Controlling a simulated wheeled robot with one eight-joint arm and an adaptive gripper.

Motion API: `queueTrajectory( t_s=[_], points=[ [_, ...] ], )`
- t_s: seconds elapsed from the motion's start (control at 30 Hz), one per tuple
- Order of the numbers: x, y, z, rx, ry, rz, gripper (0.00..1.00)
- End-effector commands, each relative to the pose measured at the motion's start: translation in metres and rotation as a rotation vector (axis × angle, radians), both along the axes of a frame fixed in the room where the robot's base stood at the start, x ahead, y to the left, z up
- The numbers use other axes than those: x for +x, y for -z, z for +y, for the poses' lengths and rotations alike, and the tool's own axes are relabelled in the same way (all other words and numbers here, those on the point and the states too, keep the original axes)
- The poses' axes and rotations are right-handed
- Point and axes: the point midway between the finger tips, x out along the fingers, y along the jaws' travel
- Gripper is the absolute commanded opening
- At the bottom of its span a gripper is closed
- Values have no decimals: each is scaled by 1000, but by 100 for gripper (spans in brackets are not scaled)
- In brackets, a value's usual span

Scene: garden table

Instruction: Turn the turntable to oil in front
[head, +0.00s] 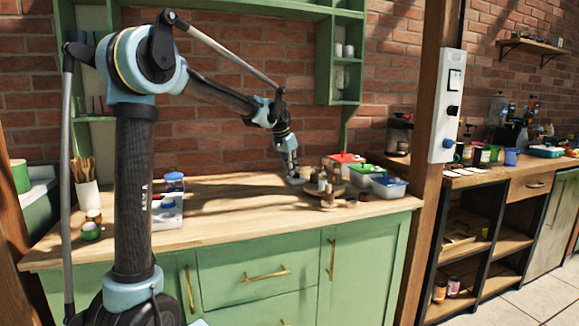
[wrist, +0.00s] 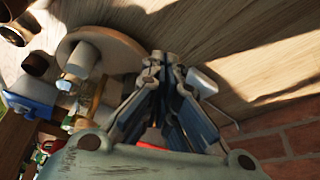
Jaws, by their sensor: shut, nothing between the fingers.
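The turntable (wrist: 122,47) is a round, pale wooden disc on the worktop, with several small bottles and jars on it. In the head view its bottles (head: 327,178) stand close together, and I cannot tell which one is the oil. In the wrist view a white-topped jar (wrist: 84,56) stands on the disc. My gripper (wrist: 160,60) is shut and empty, with its fingertips close to the disc's edge. Whether they touch it I cannot tell. In the head view my gripper (head: 293,175) is low over the worktop, just left of the bottles.
Boxes with red (head: 343,158), green (head: 366,169) and blue (head: 389,182) lids stand behind and right of the turntable. Small brown jars (head: 351,203) sit near the front edge. A white object (wrist: 201,82) is beside my fingers. The middle of the worktop (head: 235,205) is clear.

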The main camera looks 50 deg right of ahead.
Motion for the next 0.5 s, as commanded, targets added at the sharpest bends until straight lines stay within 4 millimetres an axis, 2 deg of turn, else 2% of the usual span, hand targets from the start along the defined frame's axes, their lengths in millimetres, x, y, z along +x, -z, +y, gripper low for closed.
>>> queueTrajectory(
  t_s=[0.33,0.5],
  points=[
    [-2,58,-23,0,0,0,0],
    [-4,56,-46,1,0,-1,0]
  ],
)
